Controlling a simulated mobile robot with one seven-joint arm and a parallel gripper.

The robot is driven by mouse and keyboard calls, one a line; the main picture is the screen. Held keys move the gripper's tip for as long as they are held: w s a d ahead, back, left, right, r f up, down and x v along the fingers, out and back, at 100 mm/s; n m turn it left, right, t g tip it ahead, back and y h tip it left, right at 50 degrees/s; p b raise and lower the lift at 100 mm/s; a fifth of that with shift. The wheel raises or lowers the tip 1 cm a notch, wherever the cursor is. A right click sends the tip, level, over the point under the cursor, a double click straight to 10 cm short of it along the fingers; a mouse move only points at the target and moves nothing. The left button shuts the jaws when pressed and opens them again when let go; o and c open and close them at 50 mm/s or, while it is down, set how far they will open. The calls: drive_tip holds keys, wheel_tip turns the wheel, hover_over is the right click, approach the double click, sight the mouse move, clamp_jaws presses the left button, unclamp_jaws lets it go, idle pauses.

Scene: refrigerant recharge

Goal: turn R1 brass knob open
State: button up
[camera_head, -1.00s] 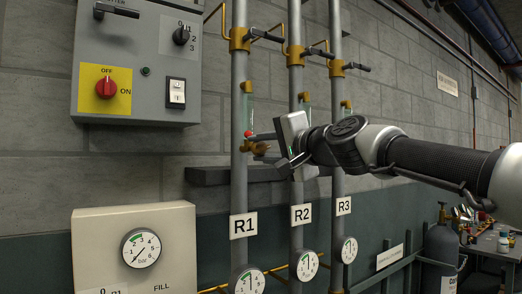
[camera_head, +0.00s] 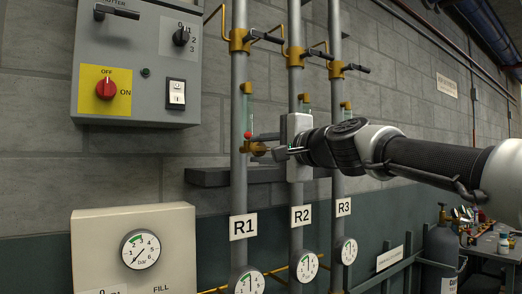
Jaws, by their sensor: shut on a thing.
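The R1 pipe (camera_head: 240,110) stands upright behind its white R1 label (camera_head: 243,227). The R1 brass knob (camera_head: 257,149) sticks out to the right from the lower end of the R1 sight glass, beside a small red ball (camera_head: 248,135). My gripper (camera_head: 278,152) comes in from the right, in front of the R2 pipe, with its fingers pointing left at the knob. The fingers are shut on the knob's right end. The fingertips are small here and partly hide that end.
The R2 label (camera_head: 300,216) and R3 label (camera_head: 343,207) mark pipes close beside R1, behind my wrist. Brass valves with black levers (camera_head: 265,36) sit above. A grey control box (camera_head: 140,60) and a beige gauge box (camera_head: 135,245) are to the left. A dark ledge (camera_head: 208,177) runs behind the pipes.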

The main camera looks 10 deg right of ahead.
drive_tip(key=o, duration=1)
drive_tip(key=shift+c, duration=0.2)
drive_tip(key=shift+s+d, duration=0.25)
drive_tip(key=shift+s, duration=0.15)
drive_tip(key=v, duration=1.6)
drive_tip(key=shift+s+b, duration=0.3)
